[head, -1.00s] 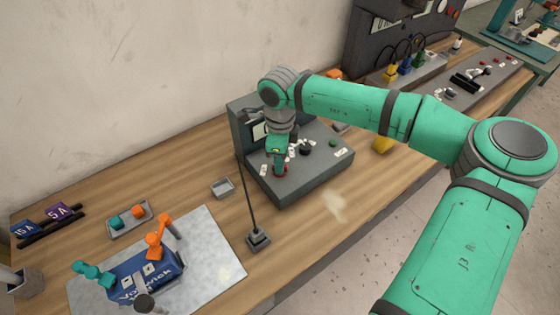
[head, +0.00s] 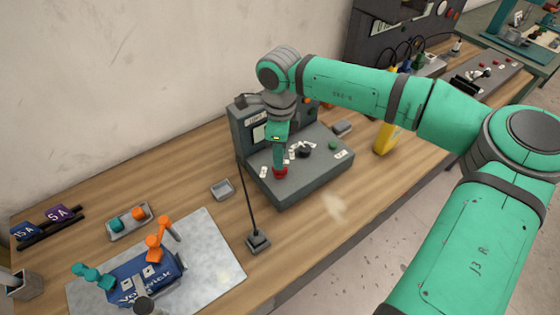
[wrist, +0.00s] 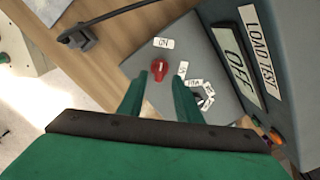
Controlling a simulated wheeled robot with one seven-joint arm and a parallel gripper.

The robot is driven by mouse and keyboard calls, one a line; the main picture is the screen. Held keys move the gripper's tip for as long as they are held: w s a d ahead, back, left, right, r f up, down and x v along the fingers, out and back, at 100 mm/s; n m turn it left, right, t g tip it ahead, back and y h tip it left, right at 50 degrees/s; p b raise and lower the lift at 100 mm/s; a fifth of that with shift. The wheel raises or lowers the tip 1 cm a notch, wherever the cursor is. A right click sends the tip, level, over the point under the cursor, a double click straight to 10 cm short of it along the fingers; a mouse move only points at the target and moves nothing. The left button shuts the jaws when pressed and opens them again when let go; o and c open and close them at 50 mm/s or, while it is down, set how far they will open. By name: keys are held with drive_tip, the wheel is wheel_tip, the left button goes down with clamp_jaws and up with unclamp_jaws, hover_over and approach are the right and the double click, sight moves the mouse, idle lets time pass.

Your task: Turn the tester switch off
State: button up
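The load tester (head: 300,185) is a grey unit with a sloped top and an upright back panel. Its red switch (head: 280,171) is at the front left of the top, and also shows in the wrist view (wrist: 157,71). A white ON label (wrist: 163,43) lies beside the switch; another small label lies on its other side. My gripper (head: 279,162) points down just above the switch. In the wrist view its fingers (wrist: 155,88) are apart, with nothing between them.
A dark knob (head: 304,152) and a green button (head: 333,146) are nearby on the tester. A thin post on a base (head: 258,240) stands in front at left. A small grey tray (head: 222,189) lies left of the tester. A yellow object (head: 385,140) stands at right.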

wheel_tip(320, 180, up, 6)
idle(0.8)
